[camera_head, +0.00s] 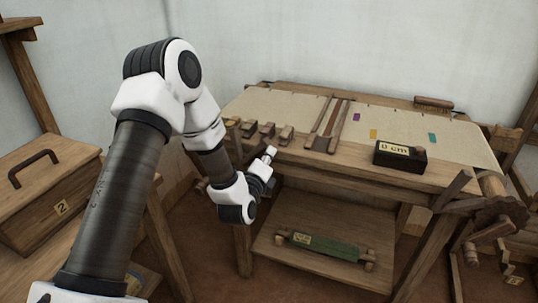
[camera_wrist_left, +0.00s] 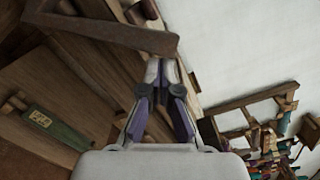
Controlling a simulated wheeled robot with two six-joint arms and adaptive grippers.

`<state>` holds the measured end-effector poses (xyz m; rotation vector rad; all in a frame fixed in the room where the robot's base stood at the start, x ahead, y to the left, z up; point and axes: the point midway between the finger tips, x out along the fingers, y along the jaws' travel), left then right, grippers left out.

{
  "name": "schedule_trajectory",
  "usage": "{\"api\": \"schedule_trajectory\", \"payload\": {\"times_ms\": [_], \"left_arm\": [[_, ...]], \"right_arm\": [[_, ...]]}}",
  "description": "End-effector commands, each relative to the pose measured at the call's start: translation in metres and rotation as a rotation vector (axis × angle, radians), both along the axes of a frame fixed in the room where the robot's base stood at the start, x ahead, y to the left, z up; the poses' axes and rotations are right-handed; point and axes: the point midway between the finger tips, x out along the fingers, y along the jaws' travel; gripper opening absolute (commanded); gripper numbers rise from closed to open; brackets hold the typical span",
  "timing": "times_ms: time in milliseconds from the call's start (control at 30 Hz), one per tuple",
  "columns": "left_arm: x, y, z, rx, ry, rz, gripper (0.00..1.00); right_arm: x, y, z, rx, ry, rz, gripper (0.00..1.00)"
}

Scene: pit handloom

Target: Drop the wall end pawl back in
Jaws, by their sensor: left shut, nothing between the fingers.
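My left gripper (camera_head: 270,153) is shut and empty at the front left of the loom (camera_head: 350,165). Its fingertips come together in the left wrist view (camera_wrist_left: 166,72). A dark wooden bar (camera_wrist_left: 105,29) crosses just beyond the fingertips there; I cannot tell whether it is the wall end pawl. In the head view, a toothed wooden wheel (camera_head: 503,211) sits at the loom's right end, with a slanted wooden lever (camera_head: 452,189) beside it. I cannot pick out the wall end pawl for sure. My right gripper is not in view.
A black box reading "0 cm" (camera_head: 399,156) stands on the loom's front board. A green piece (camera_head: 325,247) lies on the lower shelf (camera_head: 275,235). A wooden chest (camera_head: 45,190) is at the left. Pale walls (camera_head: 300,40) close off the back.

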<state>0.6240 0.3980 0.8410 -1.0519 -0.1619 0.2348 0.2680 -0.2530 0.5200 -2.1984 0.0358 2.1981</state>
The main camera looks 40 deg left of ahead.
Motion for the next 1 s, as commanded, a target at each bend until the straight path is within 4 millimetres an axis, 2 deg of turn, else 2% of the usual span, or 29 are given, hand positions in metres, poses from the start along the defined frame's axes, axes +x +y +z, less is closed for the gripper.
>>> {"api": "schedule_trajectory", "payload": {"times_ms": [267, 467, 700, 1000], "left_arm": [[-0.001, 0.005, 0.01, -0.061, -0.015, 0.001, 0.0], [-0.004, 0.016, 0.023, -0.178, -0.043, 0.003, 0.0], [-0.009, 0.037, 0.04, -0.383, -0.092, 0.004, 0.0], [-0.017, 0.068, 0.052, -0.651, -0.157, 0.004, 0.0]], "right_arm": [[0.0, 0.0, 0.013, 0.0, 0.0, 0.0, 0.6], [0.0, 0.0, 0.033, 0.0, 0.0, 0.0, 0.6], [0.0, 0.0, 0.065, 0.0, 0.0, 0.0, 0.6], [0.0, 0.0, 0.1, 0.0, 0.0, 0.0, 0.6]]}}
